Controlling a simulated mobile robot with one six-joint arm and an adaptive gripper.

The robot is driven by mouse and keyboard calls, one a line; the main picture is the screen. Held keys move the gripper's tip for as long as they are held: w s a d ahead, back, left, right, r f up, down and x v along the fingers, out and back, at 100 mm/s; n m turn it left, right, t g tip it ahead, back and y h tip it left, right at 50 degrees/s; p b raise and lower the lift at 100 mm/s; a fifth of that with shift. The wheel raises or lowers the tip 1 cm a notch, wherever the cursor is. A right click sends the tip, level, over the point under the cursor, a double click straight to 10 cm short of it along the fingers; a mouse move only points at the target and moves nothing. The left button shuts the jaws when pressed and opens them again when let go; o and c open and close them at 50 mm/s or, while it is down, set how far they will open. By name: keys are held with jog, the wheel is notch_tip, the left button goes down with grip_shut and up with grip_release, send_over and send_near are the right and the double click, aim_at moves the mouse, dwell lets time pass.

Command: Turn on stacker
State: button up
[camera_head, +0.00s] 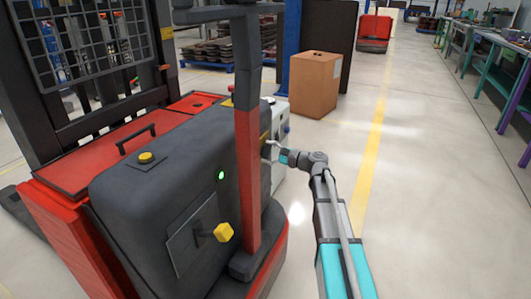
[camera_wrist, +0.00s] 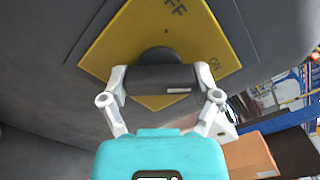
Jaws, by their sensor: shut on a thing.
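The stacker (camera_head: 150,190) is a red and dark grey machine filling the left of the head view. A green light (camera_head: 221,175) glows on its body. In the wrist view, a black rotary switch (camera_wrist: 160,78) sits on a yellow plate (camera_wrist: 115,45) marked OFF at the top and ON at the right. Its handle lies roughly level in the picture. My gripper (camera_head: 270,151) reaches the stacker's far right side in the head view. In the wrist view my gripper (camera_wrist: 161,85) has a finger at each end of the handle and is shut on it.
A red and dark mast post (camera_head: 248,170) stands close left of my gripper. A yellow knob (camera_head: 224,232) sticks out of the stacker's near side. A cardboard box (camera_head: 314,84) stands behind. Floor is clear to the right, up to workbenches (camera_head: 495,50).

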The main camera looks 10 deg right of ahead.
jog(key=shift+d, duration=0.2)
dwell(0.3)
jog(key=o, duration=0.9)
jog(key=shift+c, duration=0.2)
jog(key=shift+o, duration=0.5)
jog(key=shift+a, duration=0.1)
jog(key=shift+s, duration=0.1)
jog(key=v, duration=1.2)
